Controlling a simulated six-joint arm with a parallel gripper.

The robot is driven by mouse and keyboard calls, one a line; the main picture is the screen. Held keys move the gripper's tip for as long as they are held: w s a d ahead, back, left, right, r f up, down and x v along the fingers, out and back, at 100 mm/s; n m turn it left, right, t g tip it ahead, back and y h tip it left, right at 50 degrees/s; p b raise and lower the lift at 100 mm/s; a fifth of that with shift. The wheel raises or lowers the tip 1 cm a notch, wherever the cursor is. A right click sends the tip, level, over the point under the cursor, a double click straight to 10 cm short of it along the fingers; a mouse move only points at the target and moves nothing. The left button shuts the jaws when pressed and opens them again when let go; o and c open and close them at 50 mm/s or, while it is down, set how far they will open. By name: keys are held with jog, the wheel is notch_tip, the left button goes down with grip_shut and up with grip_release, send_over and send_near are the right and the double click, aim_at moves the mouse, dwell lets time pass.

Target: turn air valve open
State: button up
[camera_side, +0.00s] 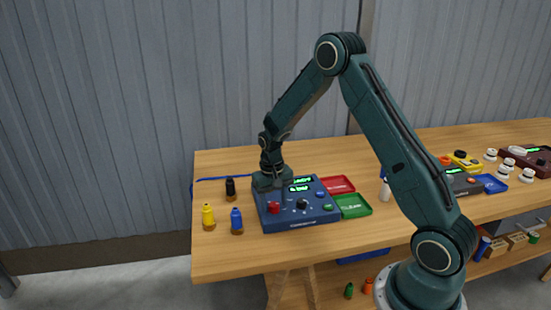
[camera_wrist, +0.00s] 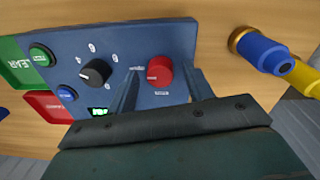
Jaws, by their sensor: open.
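A blue control box (camera_side: 297,222) sits on the wooden table. It carries a red knob (camera_side: 274,208), which also shows in the wrist view (camera_wrist: 159,72); its small labels are too blurred to read. A black dial (camera_wrist: 94,73) is beside it on the same panel. My gripper (camera_side: 271,184) is over the box's left part. In the wrist view my gripper (camera_wrist: 163,86) is open, with one finger on each side of the red knob. I cannot tell whether the fingers touch it or how high they are.
Red (camera_side: 339,185) and green (camera_side: 353,206) trays lie right of the box. Yellow (camera_side: 208,216), blue (camera_side: 236,221) and black (camera_side: 230,189) bottle-like pieces stand to its left. A white bottle (camera_side: 385,190) stands farther right. Bare table lies in front of the box.

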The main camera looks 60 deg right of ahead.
aim_at(272, 207)
notch_tip(272, 207, up, 14)
jog(key=shift+w+a+f, duration=0.15)
jog(key=shift+a+f, duration=0.1)
dwell(0.4)
jog(key=s+a+r+n+t, duration=0.35)
jog(key=s+a+r, duration=0.55)
jog(key=s+r, duration=0.3)
jog(key=s+a+n+t, duration=0.1)
jog(key=s+a, duration=0.2)
jog(key=s, duration=0.3)
jog(key=s+a+n+t, duration=0.1)
jog(key=s+a+n, duration=0.1)
jog(key=s, duration=0.5)
jog(key=shift+s+a+r, duration=0.3)
jog(key=shift+a+r, duration=0.05)
jog(key=shift+a, duration=0.05)
jog(key=shift+n+t, duration=0.25)
